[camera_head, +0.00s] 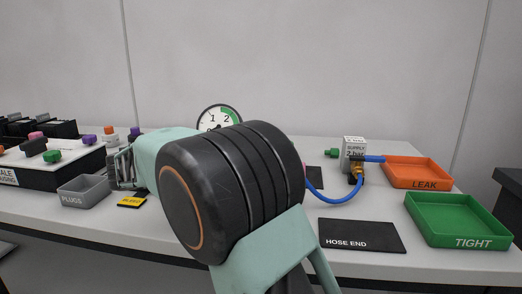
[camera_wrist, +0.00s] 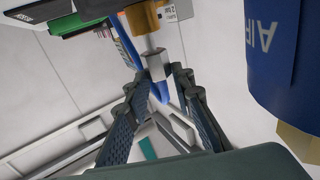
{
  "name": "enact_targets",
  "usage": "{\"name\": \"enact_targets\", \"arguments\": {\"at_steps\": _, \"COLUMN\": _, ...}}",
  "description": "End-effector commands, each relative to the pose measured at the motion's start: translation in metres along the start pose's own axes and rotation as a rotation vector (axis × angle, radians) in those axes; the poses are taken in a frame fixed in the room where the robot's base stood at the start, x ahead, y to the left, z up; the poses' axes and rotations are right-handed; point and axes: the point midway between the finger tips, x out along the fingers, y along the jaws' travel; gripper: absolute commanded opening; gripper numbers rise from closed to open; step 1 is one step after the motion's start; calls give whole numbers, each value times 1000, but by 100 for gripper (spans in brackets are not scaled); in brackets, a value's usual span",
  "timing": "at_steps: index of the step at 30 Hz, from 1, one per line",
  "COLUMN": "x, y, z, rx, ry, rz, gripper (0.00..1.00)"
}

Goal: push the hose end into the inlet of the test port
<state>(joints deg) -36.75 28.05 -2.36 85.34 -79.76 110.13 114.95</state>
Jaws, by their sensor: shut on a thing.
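My gripper (camera_head: 123,168) is at the left of the bench in the head view, beside the black box. In the wrist view its two fingers (camera_wrist: 158,92) close around a small grey fitting (camera_wrist: 156,66), which seems to be the hose end. A bit of blue hose (camera_wrist: 157,93) shows between the fingers. A pale stem runs from the fitting toward a brass part (camera_wrist: 147,19); I cannot tell whether this is the test port's inlet or whether they are joined. In the head view the blue hose (camera_head: 333,201) loops from the supply block (camera_head: 354,146) behind my arm. The gauge (camera_head: 212,119) is partly hidden.
A grey plugs tray (camera_head: 83,201) and a yellow-black label (camera_head: 132,202) lie near my gripper. The hose-end mat (camera_head: 361,242) is empty. The orange leak tray (camera_head: 417,184) and green tight tray (camera_head: 474,242) stand right. A blue AIR cylinder (camera_wrist: 268,65) is close by in the wrist view.

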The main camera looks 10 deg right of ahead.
Motion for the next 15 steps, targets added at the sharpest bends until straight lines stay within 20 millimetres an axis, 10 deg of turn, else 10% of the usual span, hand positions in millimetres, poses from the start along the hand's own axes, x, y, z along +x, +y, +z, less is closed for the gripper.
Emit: {"name": "enact_targets", "arguments": {"at_steps": 15, "x": 0, "y": 0, "z": 9, "rx": -5, "ry": -1, "rz": 0, "gripper": 0}}
